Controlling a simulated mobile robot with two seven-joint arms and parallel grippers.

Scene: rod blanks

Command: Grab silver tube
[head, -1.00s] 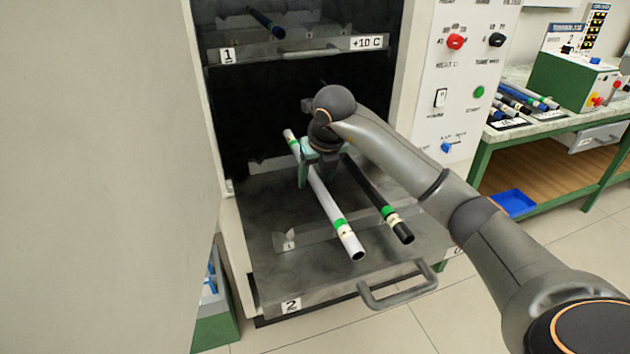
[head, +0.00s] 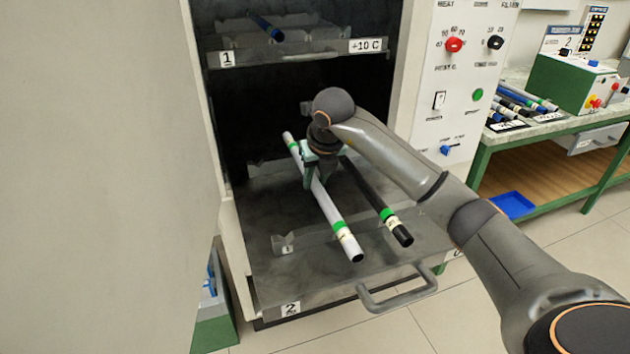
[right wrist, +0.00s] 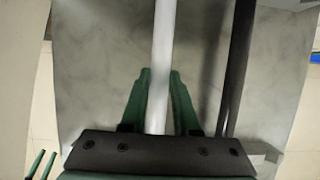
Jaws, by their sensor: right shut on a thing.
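The silver tube (head: 333,213) has green and cream bands near its front end and lies lengthwise over the pulled-out lower tray (head: 262,215), marked 2. My right gripper (head: 309,182) reaches down over the tube's rear half and is shut on it. In the right wrist view the silver tube (right wrist: 162,60) runs between the two green fingers (right wrist: 158,95), which close in on both sides. A black tube (head: 377,203) with similar bands lies beside it on the right, apart from the fingers.
The upper shelf (head: 300,55), marked 1, holds a dark blue tube (head: 266,26). The tray's handle (head: 398,290) sticks out in front. A control panel (head: 462,80) stands to the right, and a bench with several tubes (head: 525,102) is beyond it.

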